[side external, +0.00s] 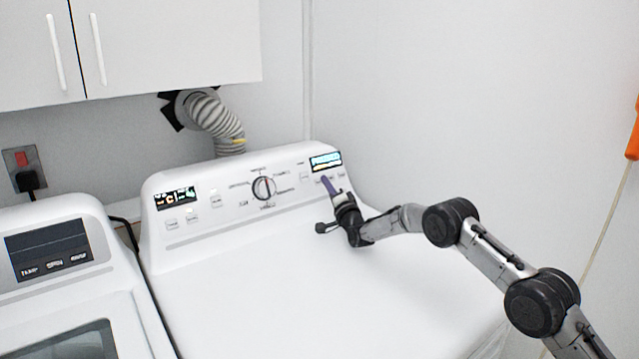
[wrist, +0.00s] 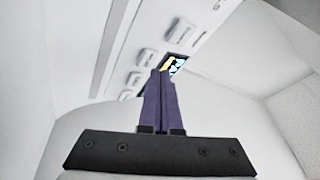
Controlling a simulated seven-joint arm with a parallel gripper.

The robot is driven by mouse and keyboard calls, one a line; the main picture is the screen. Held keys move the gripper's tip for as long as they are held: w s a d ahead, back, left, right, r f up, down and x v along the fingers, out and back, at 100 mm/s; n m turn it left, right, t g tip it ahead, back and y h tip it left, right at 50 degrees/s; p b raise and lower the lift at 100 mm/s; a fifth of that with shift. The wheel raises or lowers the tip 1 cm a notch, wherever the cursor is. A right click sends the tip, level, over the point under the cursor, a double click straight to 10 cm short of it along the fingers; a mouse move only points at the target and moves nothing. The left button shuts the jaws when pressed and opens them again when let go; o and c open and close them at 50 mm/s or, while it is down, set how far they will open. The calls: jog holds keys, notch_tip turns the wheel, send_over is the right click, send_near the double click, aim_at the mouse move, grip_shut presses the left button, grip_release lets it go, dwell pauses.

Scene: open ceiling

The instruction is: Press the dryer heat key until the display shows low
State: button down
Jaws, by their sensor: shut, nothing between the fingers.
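The white dryer (side external: 300,270) has a sloped control panel with a round dial (side external: 264,188) in its middle. A lit display (side external: 326,160) sits at the panel's right end, with a row of small keys below it. My gripper (side external: 325,180) is shut and empty, its purple fingertips at these keys. In the wrist view the shut fingers (wrist: 161,76) point at the panel, beside the lit display (wrist: 173,66) and several raised keys (wrist: 147,57). The key labels and display text are too small to read. I cannot tell whether the fingertips touch a key.
A second display (side external: 176,198) and keys are at the panel's left end. A washer (side external: 60,270) stands to the left. Behind the dryer are a ribbed hose (side external: 213,112) and a wall; a white cabinet (side external: 150,45) hangs above. The dryer top is clear.

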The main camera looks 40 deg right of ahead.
jog(key=shift+w, duration=0.1)
jog(key=shift+w+f, duration=0.15)
jog(key=shift+w, duration=0.2)
jog(key=shift+w+f, duration=0.1)
jog(key=shift+w, duration=0.25)
dwell(0.9)
jog(key=shift+s, duration=0.15)
jog(key=shift+s+r, duration=0.25)
jog(key=shift+s, duration=0.4)
jog(key=shift+s+r, duration=0.3)
jog(key=shift+s, duration=0.5)
jog(key=shift+s+r, duration=0.25)
jog(key=shift+s, duration=0.5)
jog(key=shift+s+r, duration=0.3)
jog(key=shift+s, duration=0.5)
dwell(1.8)
